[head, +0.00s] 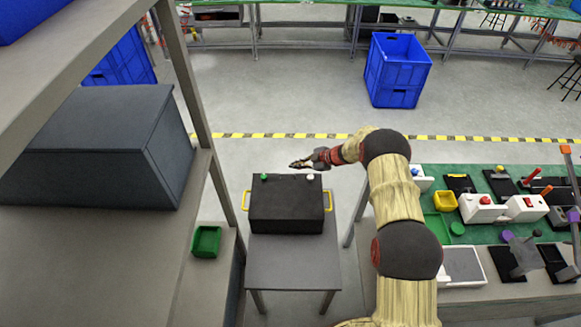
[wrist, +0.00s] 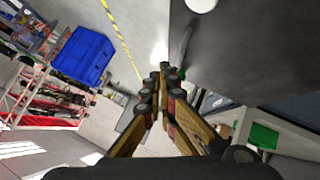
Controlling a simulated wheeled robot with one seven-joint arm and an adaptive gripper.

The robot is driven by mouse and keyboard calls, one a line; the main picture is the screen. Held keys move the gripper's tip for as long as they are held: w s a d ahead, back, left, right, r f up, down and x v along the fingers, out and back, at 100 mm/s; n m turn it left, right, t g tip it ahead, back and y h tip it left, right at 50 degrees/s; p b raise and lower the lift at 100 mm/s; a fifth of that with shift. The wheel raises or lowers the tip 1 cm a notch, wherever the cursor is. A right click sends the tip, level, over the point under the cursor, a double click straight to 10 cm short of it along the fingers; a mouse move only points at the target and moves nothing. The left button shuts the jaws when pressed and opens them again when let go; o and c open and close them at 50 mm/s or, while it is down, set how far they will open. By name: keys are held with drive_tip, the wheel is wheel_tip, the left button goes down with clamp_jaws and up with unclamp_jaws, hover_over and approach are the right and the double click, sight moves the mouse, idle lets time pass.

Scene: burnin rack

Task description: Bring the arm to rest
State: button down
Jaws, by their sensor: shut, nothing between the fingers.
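My arm reaches forward over the gap between the small grey table and the green-topped bench in the head view. My gripper (head: 297,165) is shut and empty, held in the air just beyond the far edge of the black box. In the wrist view the fingers of my gripper (wrist: 162,68) come together at the tips with nothing between them. The black box (head: 287,212) has yellow side handles and stands on the small grey table (head: 292,262). A green button and a white button sit on its top.
A green-topped bench (head: 470,232) with several fixtures stands to the right. A grey rack (head: 95,240) with a dark cabinet (head: 100,145) and a small green bin (head: 206,241) is at left. Stacked blue crates (head: 397,70) stand on open floor beyond the yellow-black line.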

drive_tip(key=v, duration=0.8)
drive_tip(key=w+d+f+m+t+h, duration=0.1)
drive_tip(key=d+f+m+h, duration=0.15)
drive_tip(key=d, duration=0.25)
drive_tip(key=w+d+f+m+t+h, duration=0.2)
drive_tip(key=d+m+h, duration=0.15)
drive_tip(key=d, duration=0.25)
drive_tip(key=s+d+r+m+g+h+b, duration=0.1)
drive_tip(key=s+d+r+m+g+h, duration=0.1)
drive_tip(key=s+d+r+m+h, duration=0.7)
drive_tip(key=s+a+r+m+y+b, duration=0.1)
drive_tip(key=s+a+r+y, duration=0.1)
drive_tip(key=s+r, duration=0.7)
drive_tip(key=s+a+r+m+y+b, duration=0.1)
drive_tip(key=s+a+r, duration=0.4)
drive_tip(key=s, duration=1.5)
drive_tip(key=s+a+r+m+y+b, duration=0.2)
drive_tip(key=s+a+r+b, duration=0.1)
drive_tip(key=s+r, duration=1.1)
drive_tip(key=shift+s+a+r+m+y, duration=0.3)
drive_tip(key=shift+s+a+m, duration=0.1)
drive_tip(key=shift+a, duration=0.2)
